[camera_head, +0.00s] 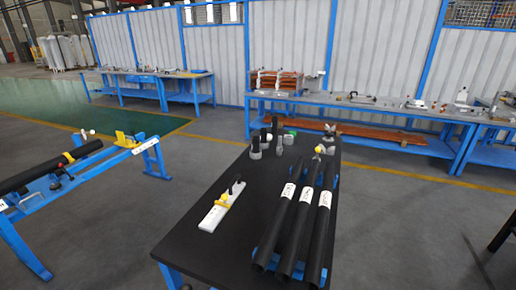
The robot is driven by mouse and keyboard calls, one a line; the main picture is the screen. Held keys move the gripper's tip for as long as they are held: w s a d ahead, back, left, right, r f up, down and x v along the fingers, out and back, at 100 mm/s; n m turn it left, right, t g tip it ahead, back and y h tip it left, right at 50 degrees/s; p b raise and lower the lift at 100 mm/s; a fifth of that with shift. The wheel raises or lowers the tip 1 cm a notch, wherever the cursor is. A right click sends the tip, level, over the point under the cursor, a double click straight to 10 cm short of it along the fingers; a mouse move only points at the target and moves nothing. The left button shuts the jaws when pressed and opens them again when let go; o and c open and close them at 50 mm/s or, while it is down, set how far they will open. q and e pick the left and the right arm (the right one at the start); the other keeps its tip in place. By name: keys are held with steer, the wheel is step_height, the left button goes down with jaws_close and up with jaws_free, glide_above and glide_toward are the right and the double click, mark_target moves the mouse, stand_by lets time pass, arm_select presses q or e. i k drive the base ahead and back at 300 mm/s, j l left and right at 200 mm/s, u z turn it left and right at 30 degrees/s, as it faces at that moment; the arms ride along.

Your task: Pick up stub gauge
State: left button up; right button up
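I cannot tell for sure which item is the stub gauge. A white flat bar (211,219) lies on the near-left part of the black table (182,246), with a small yellow piece (224,199) and a dark upright piece (237,186) at its far end. A group of small grey and black fittings (256,147) stands near the table's far end. A small yellow-topped item (319,150) is near the far ends of the tubes. Neither of my grippers is in view.
Three long black tubes (293,235) with white labels lie side by side on blue supports along the table's right side. A blue stand (150,152) with a black tube is at left. Blue workbenches (395,113) line the back wall. The table's near-left corner is clear.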

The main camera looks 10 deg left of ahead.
mark_target(279, 149)
steer(key=j+z, duration=0.35)
steer(key=j, duration=0.5)
steer(key=i+j+z, duration=0.3)
steer(key=j, duration=0.4)
steer(key=j+z, duration=0.3)
steer(key=j, duration=0.4)
steer(key=j+z, duration=0.35)
steer(key=j, duration=0.35)
steer(key=j+z, duration=0.3)
steer(key=j, duration=0.45)
steer(key=k+j+z, duration=0.3)
steer(key=j, duration=0.4)
steer(key=i+j+z, duration=0.25)
steer(key=j+z, duration=0.25)
steer(key=j, duration=0.6)
steer(key=i+j+z, duration=0.1)
steer(key=j+z, duration=0.35)
steer(key=j, duration=0.7)
steer(key=k+j+z, duration=0.1)
steer(key=j+z, duration=0.4)
steer(key=j, duration=0.65)
